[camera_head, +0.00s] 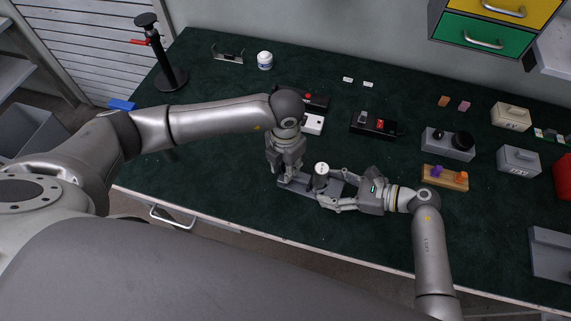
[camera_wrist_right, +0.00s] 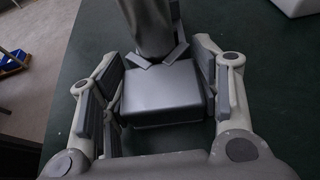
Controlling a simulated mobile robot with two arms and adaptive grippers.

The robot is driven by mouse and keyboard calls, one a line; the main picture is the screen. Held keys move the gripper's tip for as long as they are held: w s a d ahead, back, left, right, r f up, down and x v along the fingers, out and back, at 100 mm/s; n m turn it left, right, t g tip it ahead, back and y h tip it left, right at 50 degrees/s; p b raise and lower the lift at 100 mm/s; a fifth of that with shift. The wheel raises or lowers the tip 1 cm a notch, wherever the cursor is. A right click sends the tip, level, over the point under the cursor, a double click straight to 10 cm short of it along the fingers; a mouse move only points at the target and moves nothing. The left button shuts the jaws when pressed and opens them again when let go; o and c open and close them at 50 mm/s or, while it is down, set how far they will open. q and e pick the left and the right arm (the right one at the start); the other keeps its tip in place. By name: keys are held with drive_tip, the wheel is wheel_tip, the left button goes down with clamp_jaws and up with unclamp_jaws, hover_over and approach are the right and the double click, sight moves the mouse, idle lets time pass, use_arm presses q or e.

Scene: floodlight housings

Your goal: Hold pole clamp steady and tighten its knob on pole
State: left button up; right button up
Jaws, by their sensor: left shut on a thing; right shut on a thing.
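A short upright pole (camera_head: 321,169) with a pale top stands on a dark grey base plate (camera_head: 300,184) near the table's front. The pole clamp shows in the right wrist view as a grey block (camera_wrist_right: 162,92) in front of the light grey pole (camera_wrist_right: 150,28). My right gripper (camera_head: 324,190) comes from the right, low at the pole, and is shut on this block, a finger on each side. My left gripper (camera_head: 284,180) points down just left of the pole, shut on a small part, seemingly the knob. Its fingers hide that part, so its angle cannot be told.
Behind the grippers lie a white box (camera_head: 312,124) and a black-and-red device (camera_head: 376,125). To the right are a wooden block with purple and orange pegs (camera_head: 446,177) and a grey box (camera_head: 447,146). A black stand (camera_head: 169,78) is far left. The front table strip is clear.

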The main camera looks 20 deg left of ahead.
use_arm(q)
drive_tip(key=shift+c, duration=0.7)
drive_tip(key=shift+m, duration=0.5)
drive_tip(key=m, duration=0.2)
drive_tip(key=shift+w+m, duration=0.1)
drive_tip(key=shift+m, duration=2.2)
drive_tip(key=shift+a, duration=0.1)
